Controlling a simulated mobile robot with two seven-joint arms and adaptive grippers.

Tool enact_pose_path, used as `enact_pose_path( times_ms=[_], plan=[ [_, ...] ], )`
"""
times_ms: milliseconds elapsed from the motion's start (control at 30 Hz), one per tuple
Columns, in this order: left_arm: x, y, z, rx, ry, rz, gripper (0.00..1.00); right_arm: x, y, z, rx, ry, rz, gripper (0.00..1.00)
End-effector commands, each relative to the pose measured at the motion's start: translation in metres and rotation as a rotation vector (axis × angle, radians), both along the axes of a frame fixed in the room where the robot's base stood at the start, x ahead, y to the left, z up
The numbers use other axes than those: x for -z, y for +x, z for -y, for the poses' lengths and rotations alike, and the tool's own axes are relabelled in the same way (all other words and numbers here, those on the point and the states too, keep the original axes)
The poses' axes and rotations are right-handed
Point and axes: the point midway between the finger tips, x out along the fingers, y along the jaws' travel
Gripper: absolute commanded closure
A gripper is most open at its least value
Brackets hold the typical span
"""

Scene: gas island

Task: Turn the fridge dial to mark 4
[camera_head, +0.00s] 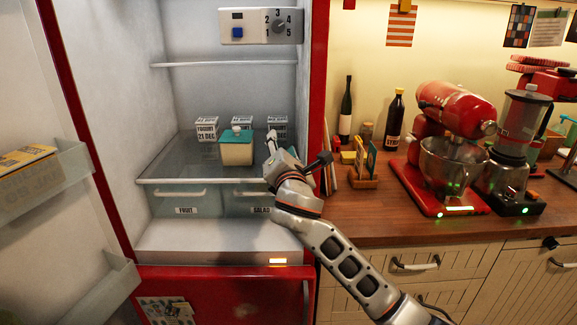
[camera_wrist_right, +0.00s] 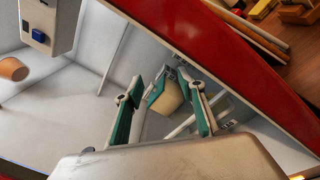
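The fridge dial (camera_head: 277,27) is a dark round knob on a pale control panel (camera_head: 248,37) at the top of the open fridge, ringed by marks 1 to 5. Its pointer is too small to read surely. Part of the panel shows at the upper left of the right wrist view (camera_wrist_right: 50,18), with a blue button; the dial cannot be made out there. My right gripper (camera_head: 272,142) is inside the fridge, well below the dial, near the right wall. In its wrist view, the fingers (camera_wrist_right: 165,93) are apart with nothing gripped. My left gripper is out of view.
A teal-lidded tub (camera_head: 236,150) stands on the glass shelf left of my right gripper, with yogurt cartons (camera_head: 207,128) behind. The open door (camera_head: 40,140) is left; a counter (camera_head: 400,220) with a red mixer (camera_head: 455,105) is right.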

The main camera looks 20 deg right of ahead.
Motion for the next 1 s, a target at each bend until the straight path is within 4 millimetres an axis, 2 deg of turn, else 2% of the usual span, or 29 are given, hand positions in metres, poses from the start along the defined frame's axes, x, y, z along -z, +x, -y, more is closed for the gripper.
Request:
enact_pose_path(
  times_ms=[100, 300, 767, 833, 933, 1000],
  plan=[
    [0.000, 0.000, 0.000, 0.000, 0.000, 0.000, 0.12, 0.020, -0.003, -0.002, -0.018, 0.051, -0.020, 0.61],
    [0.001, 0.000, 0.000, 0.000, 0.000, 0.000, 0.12, 0.040, -0.006, -0.003, -0.034, 0.109, -0.039, 0.61],
    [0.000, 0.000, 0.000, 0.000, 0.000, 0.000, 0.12, 0.046, -0.007, -0.004, -0.041, 0.130, -0.046, 0.61],
    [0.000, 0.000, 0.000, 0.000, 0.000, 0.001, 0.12, 0.052, -0.008, -0.004, -0.043, 0.142, -0.052, 0.61],
    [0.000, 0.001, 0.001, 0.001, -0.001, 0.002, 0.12, 0.077, -0.014, -0.005, -0.059, 0.208, -0.081, 0.61],
    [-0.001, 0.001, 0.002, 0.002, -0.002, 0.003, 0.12, 0.110, -0.022, -0.007, -0.075, 0.298, -0.117, 0.61]
  ],
)
